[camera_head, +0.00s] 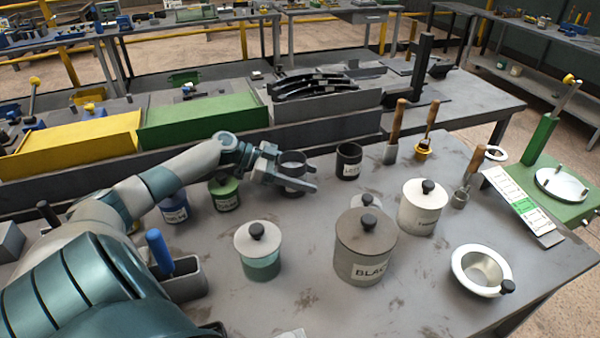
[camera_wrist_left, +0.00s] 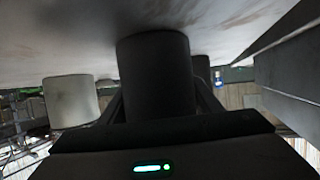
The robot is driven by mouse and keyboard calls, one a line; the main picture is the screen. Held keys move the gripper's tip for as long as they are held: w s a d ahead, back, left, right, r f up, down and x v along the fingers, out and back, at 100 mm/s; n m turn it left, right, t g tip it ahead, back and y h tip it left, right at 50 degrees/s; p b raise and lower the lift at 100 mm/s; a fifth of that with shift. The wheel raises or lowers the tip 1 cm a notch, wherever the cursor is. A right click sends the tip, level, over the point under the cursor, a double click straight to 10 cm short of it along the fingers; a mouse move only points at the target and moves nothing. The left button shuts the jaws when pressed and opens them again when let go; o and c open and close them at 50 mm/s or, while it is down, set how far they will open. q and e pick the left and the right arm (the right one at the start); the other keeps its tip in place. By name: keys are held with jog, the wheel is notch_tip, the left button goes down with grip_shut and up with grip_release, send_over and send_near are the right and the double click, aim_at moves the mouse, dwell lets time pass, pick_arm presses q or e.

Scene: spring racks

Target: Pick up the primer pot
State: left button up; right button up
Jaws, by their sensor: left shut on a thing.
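My left gripper (camera_head: 294,172) reaches in from the left over the table. It is shut on a small dark grey pot (camera_head: 293,157), with its fingers around the pot's side. The left wrist view shows this dark pot (camera_wrist_left: 157,75) large and close, with the picture turned so that the table surface is at the top. I cannot read a label on the held pot, and I cannot tell whether its base touches the table. My right gripper is not in view.
A dark labelled pot (camera_head: 348,161) stands just right of the gripper. Green (camera_head: 225,194) and blue (camera_head: 174,209) pots stand left. In front are a white-and-green pot (camera_head: 257,252), a large lidded BLACK pot (camera_head: 365,248) and a white lidded pot (camera_head: 422,208).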

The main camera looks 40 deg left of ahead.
pick_arm(q)
jog(key=shift+r, duration=0.15)
